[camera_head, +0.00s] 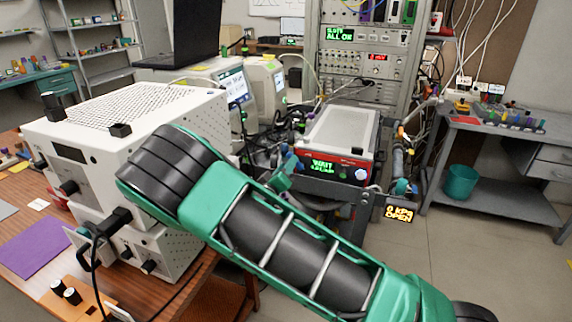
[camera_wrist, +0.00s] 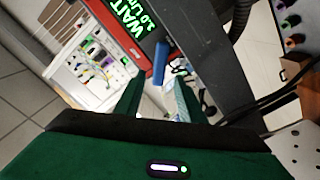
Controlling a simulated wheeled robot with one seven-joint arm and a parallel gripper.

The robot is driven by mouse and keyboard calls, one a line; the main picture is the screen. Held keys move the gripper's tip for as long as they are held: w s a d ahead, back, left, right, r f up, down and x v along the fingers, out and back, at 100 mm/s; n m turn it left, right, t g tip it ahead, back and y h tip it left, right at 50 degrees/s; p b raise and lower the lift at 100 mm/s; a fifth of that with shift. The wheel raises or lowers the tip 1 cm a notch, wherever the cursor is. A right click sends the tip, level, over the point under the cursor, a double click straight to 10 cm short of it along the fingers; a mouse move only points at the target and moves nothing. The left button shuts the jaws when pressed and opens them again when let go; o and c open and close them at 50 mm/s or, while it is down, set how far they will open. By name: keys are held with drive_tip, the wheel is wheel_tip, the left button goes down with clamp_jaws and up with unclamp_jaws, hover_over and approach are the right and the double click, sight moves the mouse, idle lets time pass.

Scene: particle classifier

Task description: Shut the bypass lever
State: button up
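A blue lever-like handle (camera_wrist: 162,62) shows in the wrist view, just beyond my fingertips and below the red instrument's display. I take it for the bypass lever, but cannot be sure. In the head view a small blue part (camera_head: 292,163) shows at the instrument's left front corner. My gripper (camera_wrist: 159,90) is open, its two green fingers apart with nothing clearly held between them. In the head view a teal end part (camera_head: 281,179), probably my gripper, is near that corner, mostly hidden behind my arm. A lit sign (camera_head: 398,213) reads "0 kPa OPEN".
The red-fronted instrument (camera_head: 338,168) with a green "WAIT" display stands on a dark cart. A white perforated box (camera_head: 125,120) stands on the wooden table at left. Tubes and cables crowd the cart's left side.

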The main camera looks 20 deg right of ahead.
drive_tip(key=shift+x, duration=1.45)
